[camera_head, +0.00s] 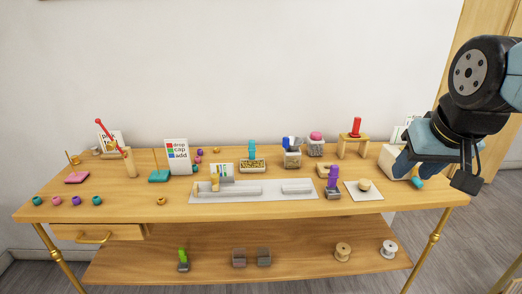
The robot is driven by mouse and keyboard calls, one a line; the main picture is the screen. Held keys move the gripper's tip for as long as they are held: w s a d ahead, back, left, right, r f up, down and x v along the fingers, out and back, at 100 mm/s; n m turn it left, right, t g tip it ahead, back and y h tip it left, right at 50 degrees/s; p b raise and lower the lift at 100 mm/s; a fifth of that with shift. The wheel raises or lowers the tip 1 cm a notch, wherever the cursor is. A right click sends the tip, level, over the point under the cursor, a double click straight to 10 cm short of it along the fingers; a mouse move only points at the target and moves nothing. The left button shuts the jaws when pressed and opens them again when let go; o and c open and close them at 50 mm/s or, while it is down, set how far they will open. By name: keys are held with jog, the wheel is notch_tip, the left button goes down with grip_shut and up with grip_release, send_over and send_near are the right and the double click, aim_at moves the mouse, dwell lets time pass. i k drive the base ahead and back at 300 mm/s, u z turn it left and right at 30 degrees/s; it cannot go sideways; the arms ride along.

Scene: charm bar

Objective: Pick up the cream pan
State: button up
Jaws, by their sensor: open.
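A pale cream, shallow pan-like thing (387,157) lies at the right end of the wooden table. My arm hides part of it, so its full shape is unclear. A small teal piece (417,182) shows at its lower right; I cannot tell if it is joined to it. My gripper (402,164) is over this cream thing, with its dark blue fingers angled down to the left in front of it. The fingers are open. I cannot tell whether they touch it.
Left of it, a cream square mat (352,194) bears a round tan piece (364,185). A purple-topped stamp (332,178) and a small wooden stand with a red peg (355,138) are nearby. A grey tray (275,196) lies mid-table. The shelf below holds spools.

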aim_at(251, 164)
jog(key=u, duration=0.25)
jog(key=i, duration=0.9)
jog(key=u, duration=0.6)
